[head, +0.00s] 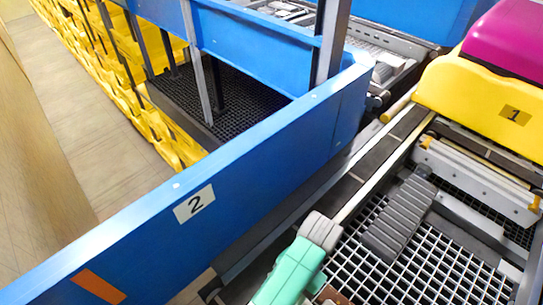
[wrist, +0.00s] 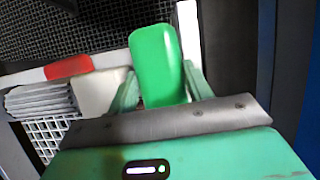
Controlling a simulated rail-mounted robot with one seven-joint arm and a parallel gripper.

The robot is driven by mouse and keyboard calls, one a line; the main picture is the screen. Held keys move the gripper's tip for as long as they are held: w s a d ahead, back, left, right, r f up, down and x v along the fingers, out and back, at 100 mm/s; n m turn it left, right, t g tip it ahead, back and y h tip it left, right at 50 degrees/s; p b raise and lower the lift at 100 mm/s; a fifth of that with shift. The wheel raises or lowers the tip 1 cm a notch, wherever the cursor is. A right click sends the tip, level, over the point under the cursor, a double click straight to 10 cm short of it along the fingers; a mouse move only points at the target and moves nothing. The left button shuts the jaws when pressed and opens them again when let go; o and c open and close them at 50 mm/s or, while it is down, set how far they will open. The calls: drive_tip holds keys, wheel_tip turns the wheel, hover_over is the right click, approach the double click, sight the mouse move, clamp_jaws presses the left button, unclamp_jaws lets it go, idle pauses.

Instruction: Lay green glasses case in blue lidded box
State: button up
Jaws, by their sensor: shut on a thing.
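In the wrist view, my gripper (wrist: 160,84) is shut on the green glasses case (wrist: 157,58). The case is smooth, bright green and rounded at its far end, and stands out between the two teal fingers. Its near end is hidden by the gripper body. What lies directly beneath the case cannot be told. In the head view, a teal and grey part of my arm shows at the bottom, and neither the case nor the fingertips can be made out there. I cannot pick out a blue lidded box with certainty in either view.
A long blue wall (head: 195,207) marked 2 crosses the head view. Right of it lies a white grid (head: 375,270) with a grey ribbed piece (head: 400,217). A yellow housing (head: 480,105) marked 1 stands beyond. The wrist view shows a red patch (wrist: 68,67) on a white rail.

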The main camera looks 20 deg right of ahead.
drive_tip(key=w+a+r+n+g+h+p, duration=0.15)
drive_tip(key=w+a+r+n+h, duration=0.3)
drive_tip(key=a+r+n, duration=0.7)
wheel_tip(320, 180, up, 27)
drive_tip(key=s+p, duration=0.2)
drive_tip(key=p, duration=3.6)
drive_tip(key=shift+r+g, duration=0.2)
drive_tip(key=shift+g, duration=0.15)
drive_tip(key=shift+y, duration=0.25)
